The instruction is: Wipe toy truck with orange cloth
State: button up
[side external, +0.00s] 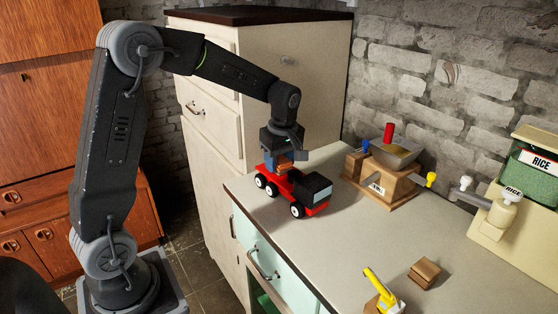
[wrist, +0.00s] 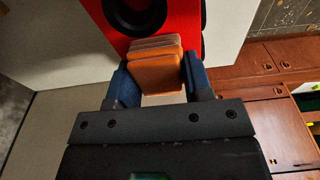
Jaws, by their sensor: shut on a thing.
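The red and black toy truck (side external: 317,206) with white-hubbed wheels stands upright on the pale worktop near its left edge. In the wrist view its red side (wrist: 187,22) and a black wheel fill the top. My gripper (side external: 277,164) is at the truck's rear part, pointing down. Its two blue fingers (wrist: 156,75) are shut on the orange cloth (wrist: 155,76), a folded block-like pad, which also shows in the side view (side external: 285,169). The cloth is up against or very close to the truck; exact contact is hidden.
A wooden grinder-like box with a grey hopper (side external: 392,176) stands behind and right of the truck. A yellow-handled item (side external: 381,288) and a small wooden block (side external: 425,273) lie at the front. A rice dispenser (side external: 508,210) is at right. The worktop's middle (side external: 350,240) is clear.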

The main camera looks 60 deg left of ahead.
aim_at(288, 164)
jog(key=shift+w+d+r, duration=0.15)
jog(key=shift+d, duration=1.45)
jog(key=shift+w+d, duration=0.1)
jog(key=shift+d, duration=1.4)
jog(key=shift+d+f, duration=0.15)
jog(key=shift+f, duration=0.15)
jog(key=shift+s+a+r, duration=0.1)
jog(key=shift+s+a, duration=0.05)
jog(key=shift+a, duration=1.65)
jog(key=shift+s+a+r, duration=0.1)
jog(key=shift+a, duration=1.65)
jog(key=shift+r, duration=3.05)
jog(key=shift+r, duration=1.5)
